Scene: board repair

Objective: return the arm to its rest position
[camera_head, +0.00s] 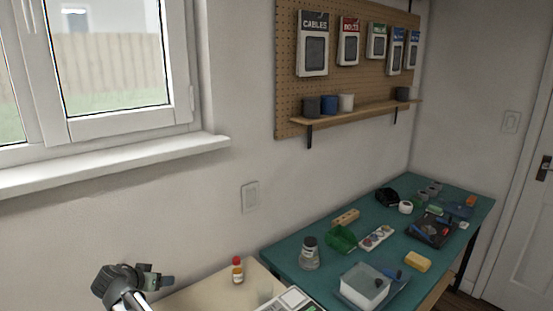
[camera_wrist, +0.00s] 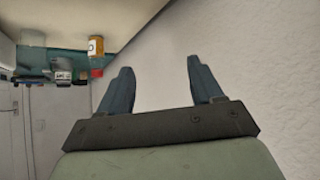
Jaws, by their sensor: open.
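My gripper (camera_head: 158,281) is at the lower left of the head view, in front of the bare wall and left of the small bottle. In the wrist view my gripper (camera_wrist: 166,85) has its two dark fingers spread apart with nothing between them. The wrist view is turned, so the room shows upside down there. No object touches the fingers.
A bottle with a red cap (camera_head: 237,270) stands on the beige table (camera_head: 196,291); it also shows in the wrist view (camera_wrist: 96,50). A teal workbench (camera_head: 285,262) with a glass jar (camera_head: 309,253), a clear bin (camera_head: 364,288) and several parts stands right. A windowsill (camera_head: 110,165) juts out above.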

